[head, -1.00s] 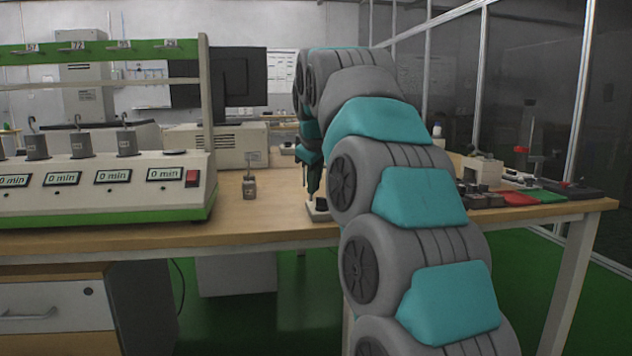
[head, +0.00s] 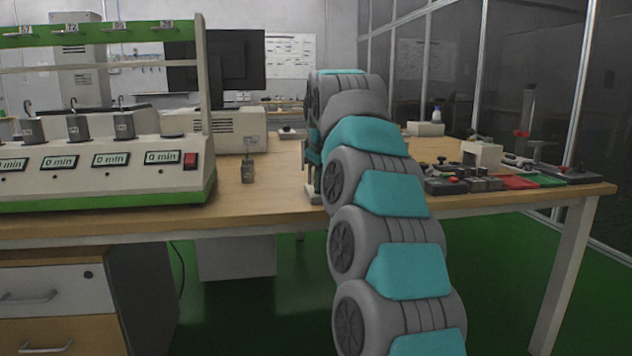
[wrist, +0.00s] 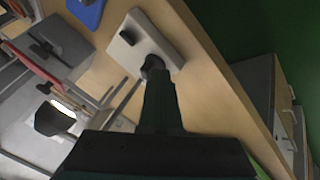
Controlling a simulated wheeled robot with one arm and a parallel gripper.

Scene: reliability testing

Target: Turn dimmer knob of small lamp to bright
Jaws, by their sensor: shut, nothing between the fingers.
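In the wrist view, a small white base (wrist: 161,38) lies on the wooden bench near its edge. It carries a dark block and a round black knob (wrist: 152,65). Thin rods run from near the base toward a dark shade (wrist: 52,120) with a bright patch beside it; this looks like the small lamp. My gripper (wrist: 154,78) is shut and empty, its dark fingertips at the knob, overlapping it in view. I cannot tell if they touch. In the head view, the base (head: 313,199) shows only partly beside my arm, which hides most of the lamp.
A blue item (wrist: 88,12) and a grey box with a red bar (wrist: 30,58) are near the base. A green-and-white tester (head: 100,175) stands left on the bench, with a small metal weight (head: 247,172) beside it. Control boxes (head: 455,182) lie right.

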